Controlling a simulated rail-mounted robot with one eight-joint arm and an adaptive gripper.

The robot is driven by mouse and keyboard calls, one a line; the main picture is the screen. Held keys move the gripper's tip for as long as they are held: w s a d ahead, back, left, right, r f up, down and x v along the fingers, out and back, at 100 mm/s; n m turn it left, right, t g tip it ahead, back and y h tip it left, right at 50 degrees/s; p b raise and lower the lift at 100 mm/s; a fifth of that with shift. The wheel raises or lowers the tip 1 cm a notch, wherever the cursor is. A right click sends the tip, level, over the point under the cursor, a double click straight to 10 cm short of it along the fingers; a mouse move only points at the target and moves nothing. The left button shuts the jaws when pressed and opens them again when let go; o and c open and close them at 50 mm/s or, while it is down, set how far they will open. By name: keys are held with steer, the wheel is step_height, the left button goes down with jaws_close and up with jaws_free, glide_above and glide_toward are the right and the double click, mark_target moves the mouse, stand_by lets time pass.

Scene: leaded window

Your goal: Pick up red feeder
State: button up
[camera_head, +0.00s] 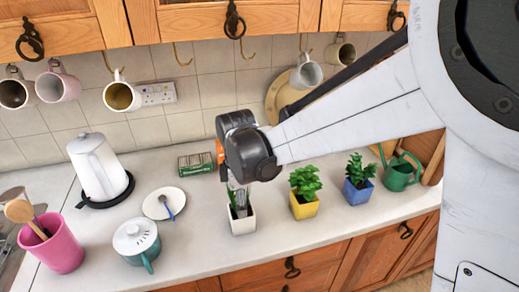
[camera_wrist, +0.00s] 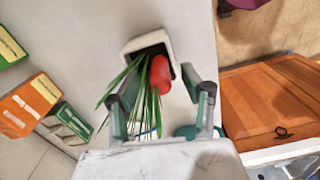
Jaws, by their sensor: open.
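The red feeder (camera_wrist: 160,73) shows in the wrist view as a small red rounded piece among long green leaves (camera_wrist: 133,80) in a white pot (camera_wrist: 150,42). My gripper (camera_wrist: 156,90) is open, with one finger on each side of the leaves and the feeder; I cannot tell whether either finger touches them. In the head view my gripper (camera_head: 238,195) points down over the white pot (camera_head: 243,224) on the counter. The feeder is hidden there behind my gripper.
On the counter (camera_head: 190,262), a yellow pot (camera_head: 304,210) and blue pot (camera_head: 357,193) with plants stand right. A saucer (camera_head: 163,203), teal pot (camera_head: 137,240), kettle (camera_head: 98,168) and pink holder (camera_head: 60,248) stand left. A green box (camera_head: 196,162) is behind; mugs hang above.

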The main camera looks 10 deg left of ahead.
steer(key=shift+f, duration=0.3)
steer(key=shift+c, duration=0.5)
steer(key=c, duration=0.8)
steer(key=shift+r, duration=0.15)
step_height(320, 180, up, 9)
steer(key=shift+r+b, duration=0.2)
steer(key=shift+b, duration=0.1)
steer(key=shift+r+p, duration=1.65)
steer(key=shift+r, duration=1.55)
